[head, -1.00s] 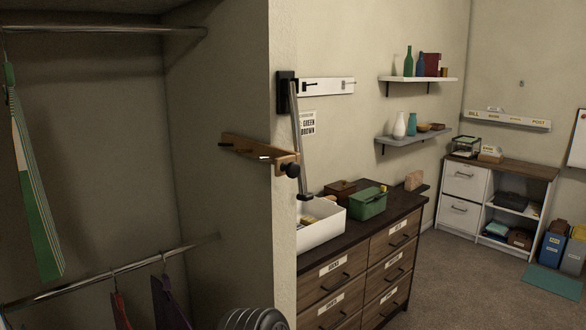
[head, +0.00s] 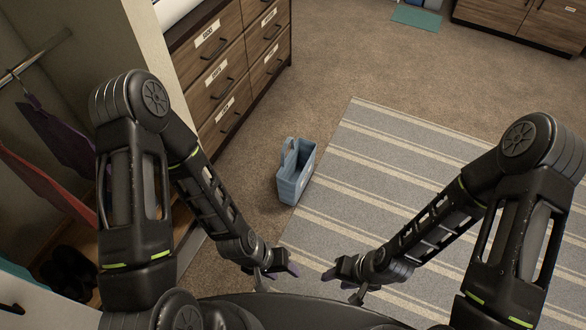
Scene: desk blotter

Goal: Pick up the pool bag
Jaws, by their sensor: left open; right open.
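A light blue bag (head: 290,187) with an upright handle stands on the carpet near the centre of the head view, beside the striped rug's left edge. It appears to be the pool bag. My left gripper (head: 277,274) is below it in the picture, apart from it, open and empty. My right gripper (head: 345,282) is further right, in front of the rug, open and empty. Nothing covers the bag.
A wooden dresser (head: 232,75) with labelled drawers stands at the upper left. A striped grey rug (head: 400,160) covers the floor to the right. Clothes (head: 45,185) hang in a closet at the left. Carpet (head: 325,70) beyond the bag is clear.

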